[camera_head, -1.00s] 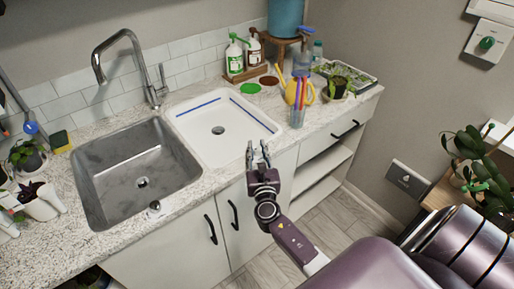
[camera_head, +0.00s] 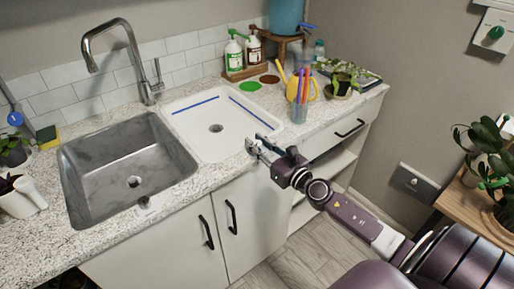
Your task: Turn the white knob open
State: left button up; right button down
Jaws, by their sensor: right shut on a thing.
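My right gripper (camera_head: 257,146) reaches in from the lower right and is at the counter's front edge, by the near right corner of the white basin. It is shut on a small pale thing there, which seems to be the white knob; the fingers hide most of it, and I cannot tell how far it is turned. The white basin (camera_head: 205,145) has a round drain and blue strips along its inside. My left gripper is out of view.
A tall faucet (camera_head: 122,30) stands behind the sink. A cup of pens (camera_head: 301,108), a yellow watering can (camera_head: 292,90) and bottles (camera_head: 234,55) stand behind the gripper. Cabinet handles (camera_head: 231,216) stick out below the counter. A wall plate with a green knob (camera_head: 495,33) is at upper right.

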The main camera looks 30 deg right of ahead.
dwell(0.4)
jog(key=c, duration=1.7)
grip_release()
jog(key=shift+s, duration=0.1)
jog(key=s, duration=0.8)
jog(key=s+d, duration=0.1)
jog(key=s, duration=0.2)
jog(key=shift+s, duration=0.4)
